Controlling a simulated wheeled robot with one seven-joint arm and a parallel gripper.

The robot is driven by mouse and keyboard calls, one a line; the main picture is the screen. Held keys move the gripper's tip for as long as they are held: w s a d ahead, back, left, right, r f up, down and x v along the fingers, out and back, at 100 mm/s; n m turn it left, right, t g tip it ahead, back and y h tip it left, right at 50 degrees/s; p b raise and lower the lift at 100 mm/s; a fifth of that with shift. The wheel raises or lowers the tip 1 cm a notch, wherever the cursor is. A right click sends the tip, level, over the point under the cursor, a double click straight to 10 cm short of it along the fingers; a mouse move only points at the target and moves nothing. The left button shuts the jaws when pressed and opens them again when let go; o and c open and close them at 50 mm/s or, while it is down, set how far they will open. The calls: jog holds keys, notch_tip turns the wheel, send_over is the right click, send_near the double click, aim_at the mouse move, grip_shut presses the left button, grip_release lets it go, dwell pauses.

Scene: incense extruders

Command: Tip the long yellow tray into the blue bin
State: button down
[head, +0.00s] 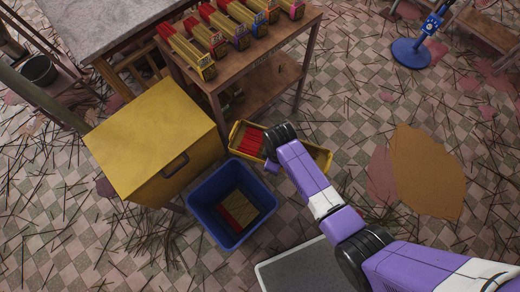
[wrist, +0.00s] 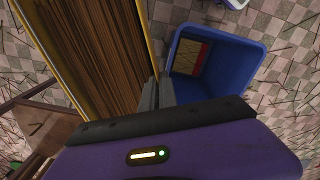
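The long yellow tray (head: 325,160) is beside the shelf, right of the yellow cabinet, and holds sticks with red ends at its left. In the wrist view the tray (wrist: 148,38) is full of brown sticks. My gripper (wrist: 158,92) has its fingers close together on the tray's near side rim. In the head view my wrist hides the fingers and the tray's middle. The tray looks about level; its height above the floor is unclear. The blue bin (head: 260,226) stands in front-left of the tray. It also shows right of my fingers (wrist: 228,83), with tan, red-ended sticks inside.
A yellow cabinet (head: 145,130) stands left of the bin. A wooden shelf (head: 258,48) with several red-and-yellow stick bundles stands behind the tray. Loose sticks and a brown patch (head: 425,175) lie on the tiled floor. A blue stand (head: 411,53) is far right.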

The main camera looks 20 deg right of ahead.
jog(key=s+a+f+n, duration=0.2)
jog(key=a+f+n, duration=0.1)
jog(key=n, duration=0.9)
jog(key=s+a+f+n, duration=0.2)
jog(key=a+f+n, duration=0.2)
jog(key=n, duration=0.7)
notch_tip(320, 180, down, 2)
jog(key=shift+s+a+f+n, duration=0.15)
jog(key=shift+s+n, duration=0.2)
jog(key=shift+n, duration=0.05)
